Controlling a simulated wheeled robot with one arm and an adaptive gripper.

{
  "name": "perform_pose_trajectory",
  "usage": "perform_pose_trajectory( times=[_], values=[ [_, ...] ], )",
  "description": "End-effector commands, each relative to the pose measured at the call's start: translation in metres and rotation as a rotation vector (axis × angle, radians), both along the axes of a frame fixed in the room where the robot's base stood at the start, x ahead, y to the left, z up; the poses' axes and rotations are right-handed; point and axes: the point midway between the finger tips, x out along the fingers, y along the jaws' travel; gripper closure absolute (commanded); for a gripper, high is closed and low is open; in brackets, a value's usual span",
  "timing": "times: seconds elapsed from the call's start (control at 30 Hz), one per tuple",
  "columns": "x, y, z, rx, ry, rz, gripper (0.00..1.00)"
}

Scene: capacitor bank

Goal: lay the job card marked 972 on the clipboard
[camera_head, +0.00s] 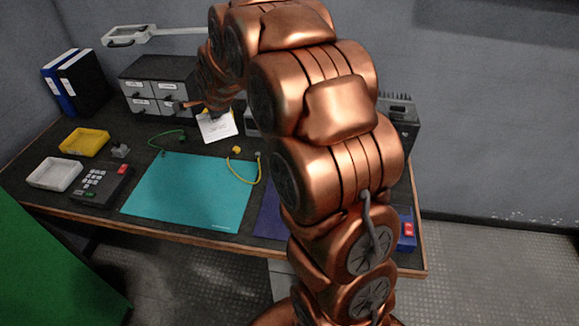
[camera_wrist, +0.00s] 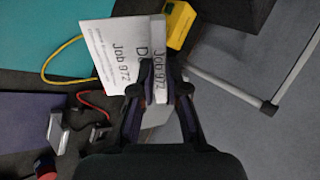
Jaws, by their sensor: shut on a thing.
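The white job card (camera_wrist: 105,48) is marked "Job 972" in the wrist view. My gripper (camera_wrist: 160,90) is shut on its upright tab, which also reads "Job 972". In the head view the card (camera_head: 217,127) hangs at the end of my arm, above the back part of the bench. The fingers are mostly hidden there by the arm and the card.
Yellow and green cables lie near the teal mat. Its middle is clear.

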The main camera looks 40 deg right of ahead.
Motion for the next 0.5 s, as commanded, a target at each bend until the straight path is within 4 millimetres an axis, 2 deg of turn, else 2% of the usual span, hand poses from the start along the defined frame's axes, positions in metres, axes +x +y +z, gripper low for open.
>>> perform_pose_trajectory(
  times=[0.1, 0.27, 0.5],
  values=[
    [-0.018, -0.012, -0.018, 0.022, 0.094, -0.057, 1.0],
    [-0.045, -0.029, -0.034, 0.063, 0.217, -0.147, 1.0],
    [-0.104, -0.056, -0.061, 0.159, 0.411, -0.313, 1.0]
  ],
)
